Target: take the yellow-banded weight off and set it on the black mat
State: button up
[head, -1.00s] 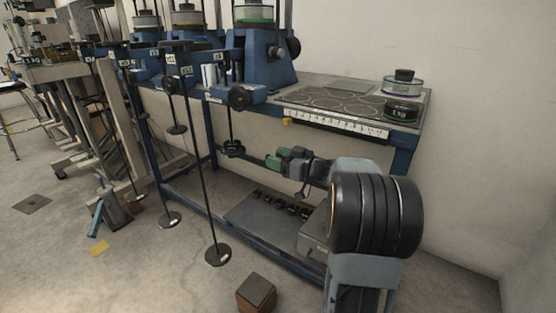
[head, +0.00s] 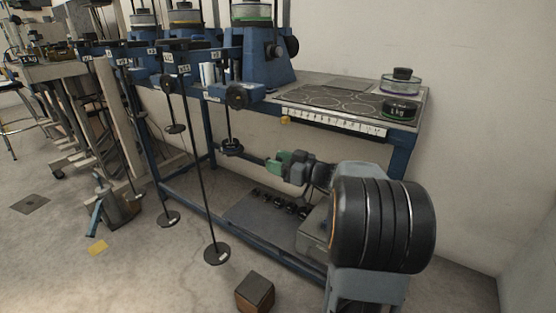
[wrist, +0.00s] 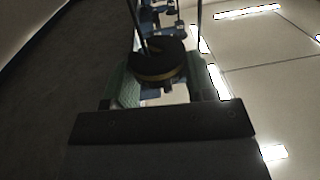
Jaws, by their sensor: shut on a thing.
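In the wrist view the yellow-banded weight (wrist: 158,68), a black disc with a yellow stripe, sits between the green fingers of my gripper (wrist: 165,88), which is shut on it. A thin rod rises behind the weight; I cannot tell whether the weight is still around it. In the head view my gripper (head: 275,164) is below the bench top, right of a dark weight (head: 232,147) on a hanging rod. The yellow band cannot be made out there. The black mat (head: 300,97), marked with ring outlines, lies on the bench top at the right.
A green-banded weight (head: 400,109) and a purple-banded weight (head: 400,84) occupy the mat's right end. Long hanger rods with base discs (head: 217,253) hang left of my gripper. The lower shelf (head: 250,215) carries several small dark things. A brown box (head: 255,293) stands on the floor.

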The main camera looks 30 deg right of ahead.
jog(key=shift+s+a, duration=0.25)
jog(key=shift+s, duration=0.45)
jog(key=shift+s+a, duration=0.2)
jog(key=shift+s, duration=0.45)
